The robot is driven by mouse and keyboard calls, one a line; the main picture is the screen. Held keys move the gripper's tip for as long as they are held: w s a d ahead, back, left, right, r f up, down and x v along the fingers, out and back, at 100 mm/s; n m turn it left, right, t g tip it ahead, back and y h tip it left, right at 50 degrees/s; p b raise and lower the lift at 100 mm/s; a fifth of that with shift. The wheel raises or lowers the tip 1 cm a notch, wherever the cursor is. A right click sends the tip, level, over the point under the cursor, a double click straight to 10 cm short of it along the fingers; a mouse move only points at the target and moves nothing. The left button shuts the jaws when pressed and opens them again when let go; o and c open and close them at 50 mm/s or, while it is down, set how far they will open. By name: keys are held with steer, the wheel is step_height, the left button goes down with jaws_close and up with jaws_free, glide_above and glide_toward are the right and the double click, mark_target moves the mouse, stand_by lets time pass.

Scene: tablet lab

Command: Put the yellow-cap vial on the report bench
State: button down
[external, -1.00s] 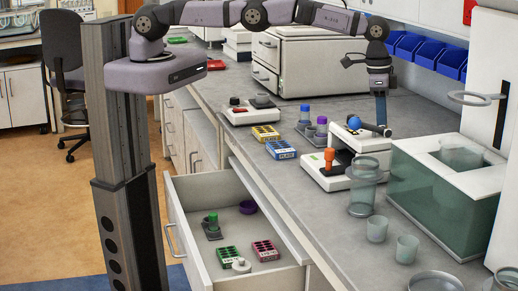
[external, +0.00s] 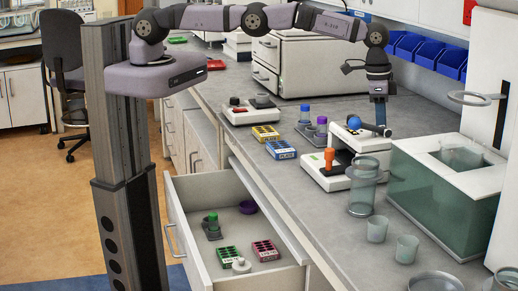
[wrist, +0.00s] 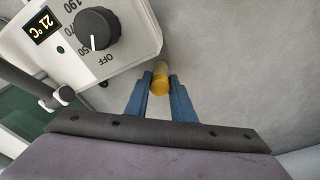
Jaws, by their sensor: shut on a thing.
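The yellow-cap vial (wrist: 161,80) is between the two blue fingers of my gripper (wrist: 160,98) in the wrist view. I see mainly its yellow cap; its lower part is hard to make out. My gripper is shut on it, above a grey surface and beside a white device (wrist: 105,60) with a black dial and a 21°C display. In the external view my gripper (external: 379,118) hangs over the bench behind the white apparatus (external: 335,168) with the blue knob. The vial cannot be made out there. I cannot tell which surface is the report bench.
A glass jar (external: 363,190), two beakers and a green-walled tank (external: 440,205) stand close to the right of the apparatus. Blue and yellow racks (external: 281,149) and capped vials (external: 321,128) stand to its left. An open drawer (external: 290,276) holds more racks.

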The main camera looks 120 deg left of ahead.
steer(key=shift+f+b, duration=0.3)
steer(key=shift+f, duration=0.1)
steer(key=c, duration=1.4)
jaws_free()
steer(key=shift+c, duration=0.2)
steer(key=shift+r, duration=0.15)
steer(key=shift+s+d+r+b, duration=0.15)
steer(key=shift+r+b, duration=0.5)
steer(key=shift+r, duration=1.1)
steer(key=shift+s+a+r+b, duration=0.2)
steer(key=shift+r+b, duration=0.45)
steer(key=shift+r, duration=1.05)
steer(key=shift+s+r, duration=0.1)
steer(key=shift+d+r, duration=0.1)
steer(key=shift+d, duration=0.1)
